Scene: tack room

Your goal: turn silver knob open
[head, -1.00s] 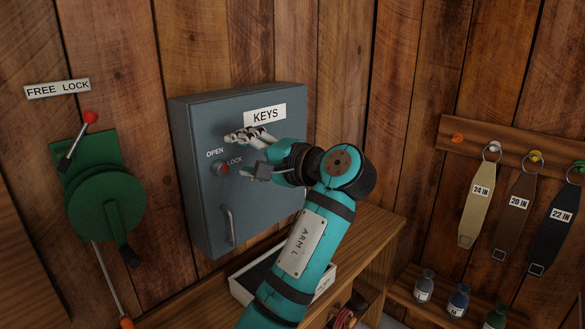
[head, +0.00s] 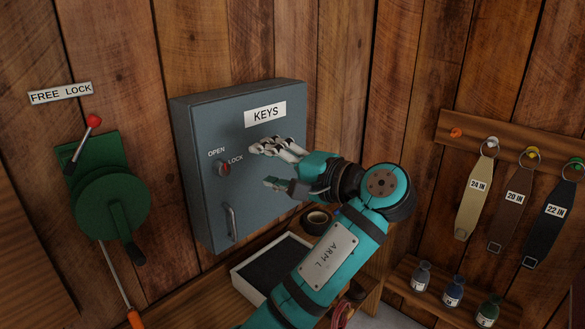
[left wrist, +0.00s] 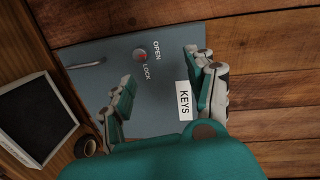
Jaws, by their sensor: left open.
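The silver knob (head: 223,169) with a red mark sits on the front of the grey KEYS cabinet (head: 205,123), between the words OPEN and LOCK. In the left wrist view the knob (left wrist: 140,55) lies ahead, beyond the fingertips. The red mark is on the knob's face; I cannot tell exactly which word it points to. My left gripper (head: 262,166) is open and empty, to the right of the knob and apart from it. The cabinet door is closed, with a bar handle (head: 231,222) below the knob. My right gripper is not in view.
A green crank device (head: 108,200) with a red-tipped lever hangs on the wall at left under a FREE LOCK sign (head: 60,93). An open tray (head: 240,274) and a dark roll (head: 318,220) are below the cabinet. Labelled straps (head: 514,205) hang at right above small bottles (head: 454,291).

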